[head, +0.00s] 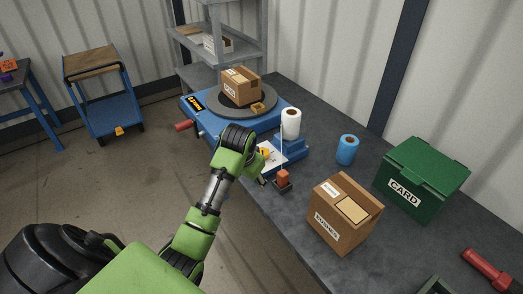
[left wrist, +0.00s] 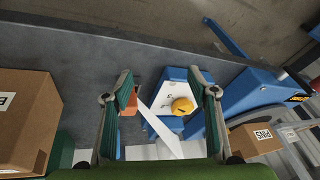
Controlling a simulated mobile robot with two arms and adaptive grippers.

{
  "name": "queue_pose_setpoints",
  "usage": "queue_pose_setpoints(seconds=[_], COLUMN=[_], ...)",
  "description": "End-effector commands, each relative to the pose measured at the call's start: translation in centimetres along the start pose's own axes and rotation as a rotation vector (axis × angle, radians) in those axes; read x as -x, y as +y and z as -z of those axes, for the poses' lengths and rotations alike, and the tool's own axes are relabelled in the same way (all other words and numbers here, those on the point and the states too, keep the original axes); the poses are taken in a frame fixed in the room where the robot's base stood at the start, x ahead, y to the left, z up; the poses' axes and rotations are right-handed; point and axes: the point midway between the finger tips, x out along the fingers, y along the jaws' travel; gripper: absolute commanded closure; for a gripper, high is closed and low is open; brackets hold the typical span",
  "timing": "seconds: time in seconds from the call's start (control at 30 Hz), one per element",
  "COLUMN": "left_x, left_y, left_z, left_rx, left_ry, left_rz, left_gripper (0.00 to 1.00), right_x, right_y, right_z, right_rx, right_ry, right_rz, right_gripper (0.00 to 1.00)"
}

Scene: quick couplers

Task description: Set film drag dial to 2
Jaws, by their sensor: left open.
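The film drag dial is a round yellow-orange knob (left wrist: 182,106) on a white plate (left wrist: 158,95) of the blue wrapping machine. A dark mark shows on it; I cannot read its setting. In the head view a small part of the knob (head: 265,153) shows beside my gripper. My left gripper (head: 262,168) is open at the machine's near right corner. In the left wrist view the left gripper's two fingers (left wrist: 160,78) stand apart, with the knob between them in the picture, closer to the right finger. No contact is visible. My right gripper is not in view.
A carton (head: 241,86) sits on the grey turntable (head: 215,101). A white film roll (head: 291,123) and an orange block (head: 283,177) stand near the gripper. A blue roll (head: 347,149), another carton (head: 330,228) and a green bin (head: 432,165) stand right on the grey bench.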

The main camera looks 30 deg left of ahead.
Motion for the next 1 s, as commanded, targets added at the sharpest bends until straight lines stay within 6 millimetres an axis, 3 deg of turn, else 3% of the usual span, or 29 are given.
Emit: queue_pose_setpoints(seconds=[0.3,0.43,0.57,0.77,1.0], left_x=[3.8,5.4,5.9,3.8,-1.0], left_y=[-4.7,-5.9,-6.3,-6.0,-5.4], left_z=[8.7,11.1,12.0,12.2,12.4], left_rx=[0.082,0.103,0.109,0.11,0.11], left_ry=[0.032,0.042,0.045,0.042,0.042], left_rz=[-0.067,-0.105,-0.122,-0.127,-0.126], left_gripper=[0.47,0.47,0.47,0.47,0.47], right_x=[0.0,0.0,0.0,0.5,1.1], right_y=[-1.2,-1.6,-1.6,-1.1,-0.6], right_z=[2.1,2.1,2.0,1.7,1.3], right_rx=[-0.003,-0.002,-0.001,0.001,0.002], right_ry=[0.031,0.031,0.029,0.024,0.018], right_rz=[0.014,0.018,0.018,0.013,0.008], right_gripper=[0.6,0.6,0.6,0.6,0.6])
